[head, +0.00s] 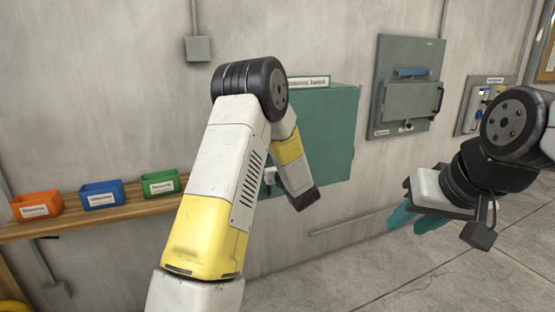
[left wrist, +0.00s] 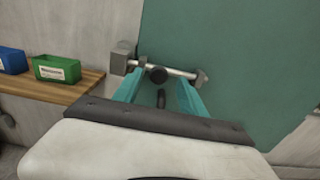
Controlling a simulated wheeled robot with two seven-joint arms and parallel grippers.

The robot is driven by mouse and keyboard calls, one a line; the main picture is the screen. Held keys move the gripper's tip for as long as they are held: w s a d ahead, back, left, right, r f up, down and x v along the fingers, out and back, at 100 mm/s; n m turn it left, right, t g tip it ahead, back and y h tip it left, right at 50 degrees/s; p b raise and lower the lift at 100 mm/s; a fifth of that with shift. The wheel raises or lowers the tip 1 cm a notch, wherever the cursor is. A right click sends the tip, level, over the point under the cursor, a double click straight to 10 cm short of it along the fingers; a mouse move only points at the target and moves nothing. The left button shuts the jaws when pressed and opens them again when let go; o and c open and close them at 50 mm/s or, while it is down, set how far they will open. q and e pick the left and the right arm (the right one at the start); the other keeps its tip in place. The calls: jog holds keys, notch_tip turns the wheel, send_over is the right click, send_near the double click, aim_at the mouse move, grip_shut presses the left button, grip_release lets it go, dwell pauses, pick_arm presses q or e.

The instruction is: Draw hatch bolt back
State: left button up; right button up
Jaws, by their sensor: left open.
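The bolt is a metal rod (left wrist: 180,72) between two grey brackets, crossing the hatch's left edge in the left wrist view. A round black knob (left wrist: 157,75) sits on the rod. My left gripper (left wrist: 159,83) is open, its teal fingers on either side of the knob; I cannot tell whether they touch it.
A wooden shelf (head: 90,220) at the left holds an orange bin (head: 36,206), a blue bin (head: 103,195) and a green bin (head: 159,184). A grey wall panel with a blue handle (head: 408,85) is right of the hatch. The floor below is largely clear.

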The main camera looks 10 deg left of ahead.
pick_arm(q)
jog(key=shift+x, duration=1.05)
jog(key=shift+c, duration=0.4)
grip_shut()
